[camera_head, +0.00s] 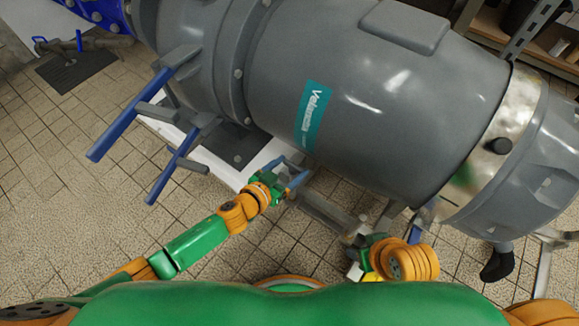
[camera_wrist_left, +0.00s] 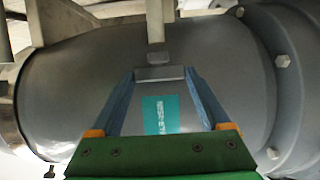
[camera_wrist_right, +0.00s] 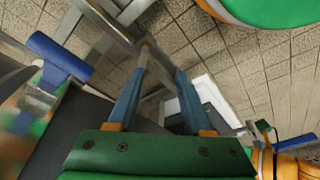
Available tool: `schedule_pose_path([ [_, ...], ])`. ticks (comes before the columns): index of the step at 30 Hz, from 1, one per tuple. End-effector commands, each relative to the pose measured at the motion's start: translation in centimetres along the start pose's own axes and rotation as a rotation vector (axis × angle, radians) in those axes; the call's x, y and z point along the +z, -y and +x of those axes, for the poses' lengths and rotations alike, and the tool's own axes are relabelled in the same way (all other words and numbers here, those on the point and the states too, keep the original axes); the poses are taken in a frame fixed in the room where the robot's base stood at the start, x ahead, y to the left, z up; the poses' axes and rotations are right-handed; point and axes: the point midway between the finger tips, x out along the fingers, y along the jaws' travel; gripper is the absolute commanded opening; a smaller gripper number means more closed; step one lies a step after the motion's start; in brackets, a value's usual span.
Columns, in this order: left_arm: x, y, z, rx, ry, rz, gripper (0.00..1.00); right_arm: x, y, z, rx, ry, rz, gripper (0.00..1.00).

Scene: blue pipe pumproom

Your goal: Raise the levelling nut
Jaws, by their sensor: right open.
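No levelling nut shows clearly enough to name. A slim vertical rod with a small collar (camera_wrist_right: 144,50) stands by a grey frame bar in the right wrist view, near one fingertip. My right gripper (camera_wrist_right: 161,66) is open, its blue fingers apart beside this rod. In the head view its fingers are mostly hidden behind its orange wrist. My left gripper (camera_head: 292,178) is under the motor, at the end of a grey frame bar (camera_head: 325,214). In the left wrist view its fingertips flank a grey block (camera_wrist_left: 160,73); whether they press on it is unclear.
The large grey motor (camera_head: 390,100) with a teal label fills the view above both grippers. Blue-ended bars (camera_head: 130,115) stick out at the left, near a white plinth (camera_head: 225,165). A shelf stands at the upper right.

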Motion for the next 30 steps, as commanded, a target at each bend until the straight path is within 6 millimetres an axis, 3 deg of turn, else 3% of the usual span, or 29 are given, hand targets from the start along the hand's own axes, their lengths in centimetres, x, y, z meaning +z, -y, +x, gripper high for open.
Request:
schedule_pose_path([
  [1,0.0,0.0,0.0,0.001,0.000,0.000,0.59,0.0,0.0,0.0,0.000,0.000,0.000,0.50],
  [5,0.0,0.0,0.0,0.001,0.000,0.000,0.24,0.0,0.0,0.0,0.000,0.000,0.000,0.50],
  [12,0.1,0.0,0.0,0.024,0.003,0.010,0.24,-0.2,0.0,-0.1,-0.001,-0.007,0.000,0.50],
  [22,0.0,0.3,0.1,0.209,0.001,0.092,0.24,0.1,-0.1,2.4,0.002,0.016,0.001,0.50],
  [30,0.2,0.6,0.3,0.361,-0.002,0.152,0.24,-0.8,0.0,1.2,0.001,-0.033,-0.002,0.50],
])
